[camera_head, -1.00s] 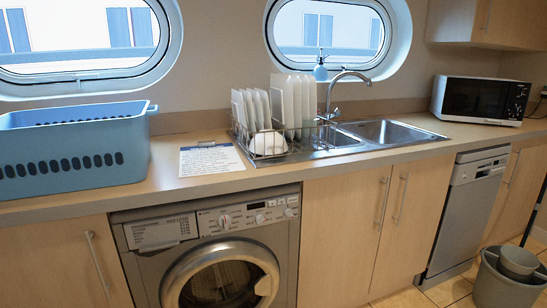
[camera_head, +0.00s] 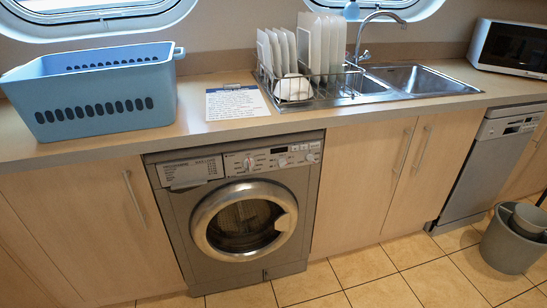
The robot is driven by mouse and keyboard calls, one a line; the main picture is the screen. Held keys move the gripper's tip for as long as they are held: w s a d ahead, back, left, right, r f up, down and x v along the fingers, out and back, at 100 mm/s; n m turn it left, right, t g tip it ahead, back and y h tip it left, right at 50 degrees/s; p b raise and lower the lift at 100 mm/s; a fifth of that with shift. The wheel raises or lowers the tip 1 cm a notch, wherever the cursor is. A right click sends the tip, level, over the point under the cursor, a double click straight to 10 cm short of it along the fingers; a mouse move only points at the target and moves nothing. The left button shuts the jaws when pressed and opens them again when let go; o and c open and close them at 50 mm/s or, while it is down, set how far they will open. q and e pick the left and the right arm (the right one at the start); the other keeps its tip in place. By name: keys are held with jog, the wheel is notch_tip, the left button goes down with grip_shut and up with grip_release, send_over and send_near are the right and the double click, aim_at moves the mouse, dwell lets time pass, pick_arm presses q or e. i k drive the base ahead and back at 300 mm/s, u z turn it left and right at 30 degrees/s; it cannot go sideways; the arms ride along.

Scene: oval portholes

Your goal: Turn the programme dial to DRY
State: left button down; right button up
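The washing machine (camera_head: 240,215) is a grey front-loader set under the counter, with its round door (camera_head: 244,220) shut. Its control panel (camera_head: 272,158) runs along the top front edge. The programme dial (camera_head: 248,163) is a small round knob left of the middle of the panel. The dial's markings are too small to read. Another small knob (camera_head: 311,157) sits at the panel's right end. Neither of my grippers shows in the head view.
A blue basket (camera_head: 95,95), a printed sheet (camera_head: 237,103), a dish rack with plates (camera_head: 300,75) and a sink (camera_head: 415,80) occupy the counter (camera_head: 200,125). A dishwasher (camera_head: 490,165) and grey buckets (camera_head: 515,240) stand at right. The tiled floor (camera_head: 370,275) before the washer is clear.

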aim_at(248, 163)
jog(key=k, duration=0.65)
jog(key=u, duration=0.7)
jog(key=i, duration=0.95)
jog(key=u, duration=0.45)
